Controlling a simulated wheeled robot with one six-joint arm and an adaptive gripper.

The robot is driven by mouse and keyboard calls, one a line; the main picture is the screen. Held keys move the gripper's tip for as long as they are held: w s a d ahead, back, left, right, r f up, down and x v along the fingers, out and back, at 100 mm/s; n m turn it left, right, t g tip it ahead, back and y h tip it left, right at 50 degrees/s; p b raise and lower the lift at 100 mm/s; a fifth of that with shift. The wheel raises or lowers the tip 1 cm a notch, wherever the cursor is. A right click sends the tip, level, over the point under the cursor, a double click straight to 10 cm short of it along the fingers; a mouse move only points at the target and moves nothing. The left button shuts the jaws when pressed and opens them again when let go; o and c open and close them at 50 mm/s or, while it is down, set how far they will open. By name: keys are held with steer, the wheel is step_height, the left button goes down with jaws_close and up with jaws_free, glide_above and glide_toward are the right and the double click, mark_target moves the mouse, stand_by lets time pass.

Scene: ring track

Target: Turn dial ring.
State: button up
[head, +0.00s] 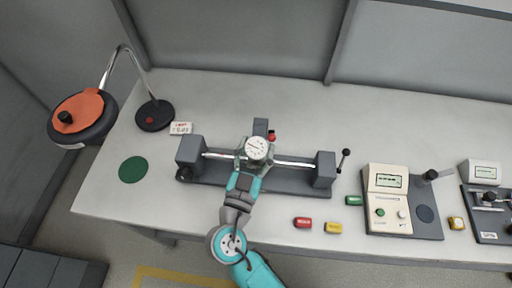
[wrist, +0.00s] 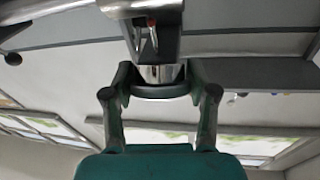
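The dial gauge (head: 258,148) has a round white face with a needle and sits on a grey fixture with a steel bar, in the middle of the bench. My gripper (head: 255,160) reaches it from the front, one finger on each side of the dial. In the wrist view my gripper (wrist: 160,80) has its fingers against both sides of the dark dial ring (wrist: 160,91), which shows edge-on below a shiny collar. The fingers look closed on the ring. The dial face is hidden in the wrist view.
The bench behind is clear.

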steer(key=o, duration=0.4)
steer(key=v, duration=0.7)
steer(key=shift+s, duration=0.25)
steer(key=shift+a, duration=0.1)
